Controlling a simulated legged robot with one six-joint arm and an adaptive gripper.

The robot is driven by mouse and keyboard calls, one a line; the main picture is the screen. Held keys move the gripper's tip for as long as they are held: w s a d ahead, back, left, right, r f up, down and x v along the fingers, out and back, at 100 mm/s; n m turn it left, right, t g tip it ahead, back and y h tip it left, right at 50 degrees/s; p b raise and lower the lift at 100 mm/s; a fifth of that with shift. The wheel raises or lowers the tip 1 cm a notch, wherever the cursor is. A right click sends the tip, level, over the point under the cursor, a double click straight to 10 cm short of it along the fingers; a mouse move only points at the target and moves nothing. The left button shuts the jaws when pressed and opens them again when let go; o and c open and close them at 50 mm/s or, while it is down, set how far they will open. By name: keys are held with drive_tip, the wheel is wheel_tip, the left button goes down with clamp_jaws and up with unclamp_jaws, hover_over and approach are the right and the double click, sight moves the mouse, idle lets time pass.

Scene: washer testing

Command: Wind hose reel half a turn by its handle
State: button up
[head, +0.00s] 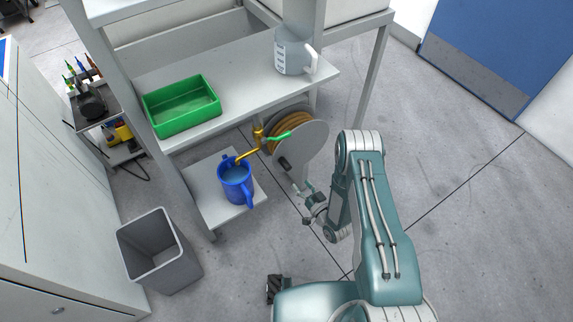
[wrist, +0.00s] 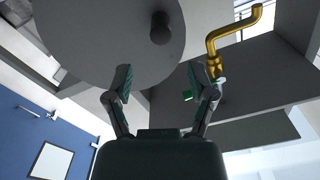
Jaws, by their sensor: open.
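The hose reel (head: 305,143) is a grey disc with orange-brown hose wound behind it, below the bench top. Its dark handle (head: 284,164) sticks out near the disc's lower left edge. In the wrist view, the disc (wrist: 95,40) fills the upper left and the dark round handle (wrist: 160,28) shows near its right edge. My gripper (wrist: 158,78) is open and empty, its two fingers apart. The handle lies beyond the fingertips, above the gap between them in that view. In the head view, my gripper (head: 304,190) is just below the handle, apart from it.
A brass tap (head: 258,141) with a green hose end is left of the reel, above a blue jug (head: 236,182) on a low shelf. A green tray (head: 182,106) and white measuring jug (head: 292,52) stand on the bench. A grey bin (head: 160,250) is left; the right floor is clear.

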sight(290, 170)
drive_tip(key=x, duration=1)
drive_tip(key=shift+w+a, duration=0.2)
clamp_jaws()
